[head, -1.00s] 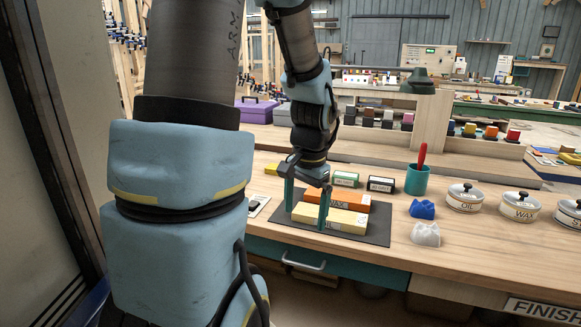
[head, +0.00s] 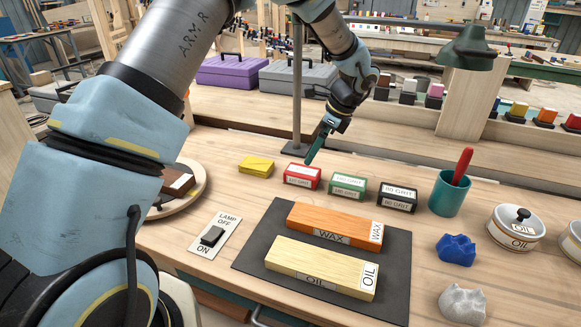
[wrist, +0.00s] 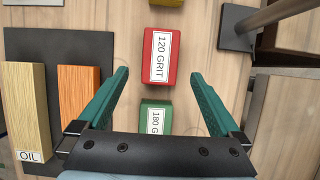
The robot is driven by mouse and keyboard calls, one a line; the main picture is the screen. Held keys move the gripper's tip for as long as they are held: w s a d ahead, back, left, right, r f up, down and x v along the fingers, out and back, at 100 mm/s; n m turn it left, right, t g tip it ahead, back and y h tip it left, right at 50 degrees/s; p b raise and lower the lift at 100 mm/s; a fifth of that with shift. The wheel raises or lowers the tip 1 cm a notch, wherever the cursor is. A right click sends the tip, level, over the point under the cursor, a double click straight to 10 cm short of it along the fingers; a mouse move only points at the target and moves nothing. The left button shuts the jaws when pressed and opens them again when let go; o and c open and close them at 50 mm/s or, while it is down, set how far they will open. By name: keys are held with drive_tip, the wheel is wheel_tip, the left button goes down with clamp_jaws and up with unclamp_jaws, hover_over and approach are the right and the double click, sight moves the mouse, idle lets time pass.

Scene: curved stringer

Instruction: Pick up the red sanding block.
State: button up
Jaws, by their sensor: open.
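The red sanding block (head: 302,177) stands on the bench between a yellow block and a green block. In the wrist view the red block (wrist: 161,58) has a white "120 GRIT" label and lies ahead of the fingertips, roughly between their lines. My gripper (head: 312,160) is above and just behind the red block in the head view, its teal fingers pointing down. In the wrist view my gripper (wrist: 160,73) is open with nothing held between its fingers. The green block (wrist: 156,115) shows between the fingers, partly hidden by the gripper body.
A yellow block (head: 256,167) and a black block (head: 398,196) stand in the same row. The orange wax block (head: 335,226) and pale oil block (head: 320,268) lie on a dark mat (head: 255,250). A lamp post (head: 297,90) rises behind. A teal cup (head: 448,194) stands right.

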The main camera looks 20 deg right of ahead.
sight(303, 170)
drive_tip(key=x, duration=0.4)
drive_tip(key=shift+a+f+p, duration=0.1)
drive_tip(key=shift+p, duration=0.3)
drive_tip(key=p+x, duration=0.2)
drive_tip(key=x, duration=0.2)
drive_tip(key=shift+w+f, duration=0.15)
drive_tip(key=shift+f, duration=0.2)
drive_tip(key=shift+w+a+f, duration=0.1)
drive_tip(key=shift+f, duration=0.15)
drive_tip(key=shift+f, duration=0.25)
drive_tip(key=c, duration=1.3)
